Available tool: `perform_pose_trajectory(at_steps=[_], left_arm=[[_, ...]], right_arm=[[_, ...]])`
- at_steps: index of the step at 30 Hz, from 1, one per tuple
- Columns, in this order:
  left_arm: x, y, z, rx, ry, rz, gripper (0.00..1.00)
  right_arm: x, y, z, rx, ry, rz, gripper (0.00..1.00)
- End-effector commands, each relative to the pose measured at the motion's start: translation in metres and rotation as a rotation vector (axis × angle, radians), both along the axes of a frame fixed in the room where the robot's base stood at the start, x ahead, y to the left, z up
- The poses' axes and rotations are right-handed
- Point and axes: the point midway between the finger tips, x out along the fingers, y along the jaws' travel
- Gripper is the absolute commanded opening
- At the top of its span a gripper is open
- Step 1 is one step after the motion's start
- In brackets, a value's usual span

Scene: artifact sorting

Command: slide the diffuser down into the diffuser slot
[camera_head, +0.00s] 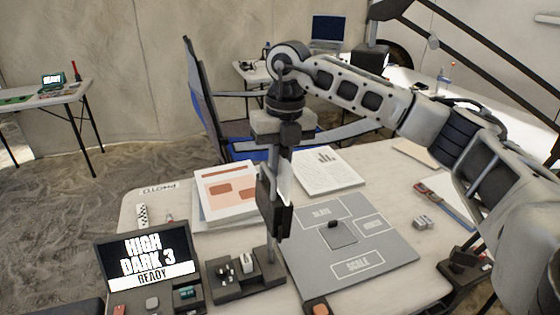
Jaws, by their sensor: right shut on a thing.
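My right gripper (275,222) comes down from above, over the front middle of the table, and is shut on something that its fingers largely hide. A pale sliver (287,185) shows beside the fingers; it may be part of the diffuser, but I cannot tell. Below the fingers stands a dark holder block (240,292) with small items in its recesses. A thin upright grey strip (271,245) runs from the fingertips down to the block's right side. I cannot tell which recess is the diffuser slot or whether anything is seated in it. My left gripper is not in view.
Papers (226,188) lie behind. A small grey block (423,222) sits at right.

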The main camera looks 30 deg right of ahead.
Motion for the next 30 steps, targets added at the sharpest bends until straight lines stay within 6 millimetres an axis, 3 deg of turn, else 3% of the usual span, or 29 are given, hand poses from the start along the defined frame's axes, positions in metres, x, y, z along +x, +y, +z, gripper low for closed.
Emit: perform_pose_trajectory(at_steps=[14, 15, 17, 18, 30], left_arm=[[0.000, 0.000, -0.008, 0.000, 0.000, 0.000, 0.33], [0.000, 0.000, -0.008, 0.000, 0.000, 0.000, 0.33], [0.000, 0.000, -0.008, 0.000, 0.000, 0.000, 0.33], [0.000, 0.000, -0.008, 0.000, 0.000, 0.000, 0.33], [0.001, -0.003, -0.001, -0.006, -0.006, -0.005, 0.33]], right_arm=[[0.000, 0.001, -0.013, 0.000, 0.000, 0.000, 0.00], [0.000, 0.001, -0.013, 0.000, 0.000, 0.000, 0.15], [0.000, 0.001, -0.013, -0.001, 0.001, 0.000, 0.32], [0.000, 0.001, -0.013, -0.001, 0.001, 0.000, 0.35], [0.000, 0.001, -0.011, -0.001, 0.001, 0.000, 0.35]])
